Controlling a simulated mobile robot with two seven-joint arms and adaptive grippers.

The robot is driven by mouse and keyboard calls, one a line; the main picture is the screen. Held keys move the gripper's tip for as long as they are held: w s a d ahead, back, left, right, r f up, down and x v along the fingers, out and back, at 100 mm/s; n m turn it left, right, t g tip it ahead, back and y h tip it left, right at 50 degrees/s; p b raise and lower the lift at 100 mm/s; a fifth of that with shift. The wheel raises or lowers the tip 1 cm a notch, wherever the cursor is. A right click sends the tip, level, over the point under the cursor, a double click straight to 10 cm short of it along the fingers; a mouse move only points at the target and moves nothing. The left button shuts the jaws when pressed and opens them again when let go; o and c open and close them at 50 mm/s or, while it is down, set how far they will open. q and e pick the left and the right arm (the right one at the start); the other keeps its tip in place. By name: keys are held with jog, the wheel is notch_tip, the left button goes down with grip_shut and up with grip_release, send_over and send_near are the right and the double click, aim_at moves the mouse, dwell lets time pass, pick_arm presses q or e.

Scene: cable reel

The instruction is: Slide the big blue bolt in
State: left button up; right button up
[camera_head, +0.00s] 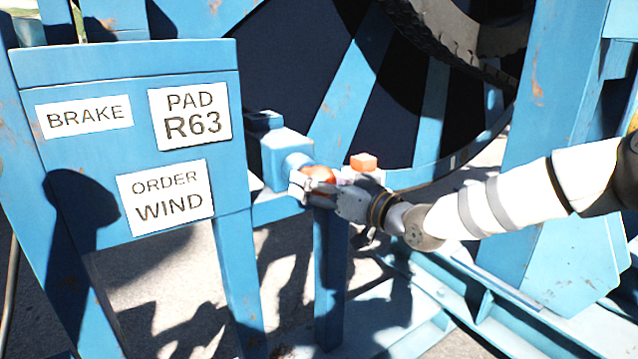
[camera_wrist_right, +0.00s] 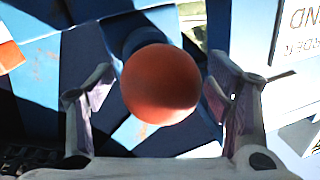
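The big blue bolt (camera_head: 296,160) sticks out of a blue housing block (camera_head: 283,148) beside the sign panel. An orange-red ball knob (camera_head: 318,174) is at its outer end. In the right wrist view the knob (camera_wrist_right: 160,84) fills the middle, with the blue shaft (camera_wrist_right: 150,36) partly hidden behind it. My right gripper (camera_head: 318,187) is at the knob, reaching in from the right. In the wrist view its fingers stand apart, one on each side of the knob, with narrow gaps seeming to show. I cannot tell if either touches it. My left gripper is out of view.
A blue panel (camera_head: 140,65) with BRAKE, PAD R63 and ORDER WIND signs stands at the left. An orange block (camera_head: 363,162) is just right of the knob. Blue posts (camera_head: 331,275) stand below. The large reel (camera_head: 345,90) rises behind.

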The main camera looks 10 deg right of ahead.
jog(key=v, duration=1.2)
jog(key=shift+f, duration=0.1)
jog(key=s+a+f+m+g+h+p, duration=0.2)
jog(key=s+a+f+g, duration=0.15)
jog(key=s+f, duration=0.7)
jog(key=s+a+f+m+g+h+p, duration=0.15)
jog(key=s+f+g, duration=0.5)
jog(key=f, duration=0.65)
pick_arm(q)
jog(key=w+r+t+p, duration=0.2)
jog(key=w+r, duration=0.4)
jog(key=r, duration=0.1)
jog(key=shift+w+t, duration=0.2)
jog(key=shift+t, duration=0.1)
pick_arm(e)
jog(key=s+d+f+g+h, duration=0.2)
jog(key=s, duration=0.9)
jog(key=s+d+f+g+h, duration=0.1)
jog(key=s+d+f+g, duration=0.1)
jog(key=s, duration=0.9)
jog(key=s+d+f+g+h, duration=0.2)
jog(key=s+d+g, duration=0.1)
jog(key=s, duration=0.8)
jog(key=shift+s+m+g+h, duration=0.35)
jog(key=shift+s+m+g, duration=0.05)
jog(key=shift+m, duration=0.05)
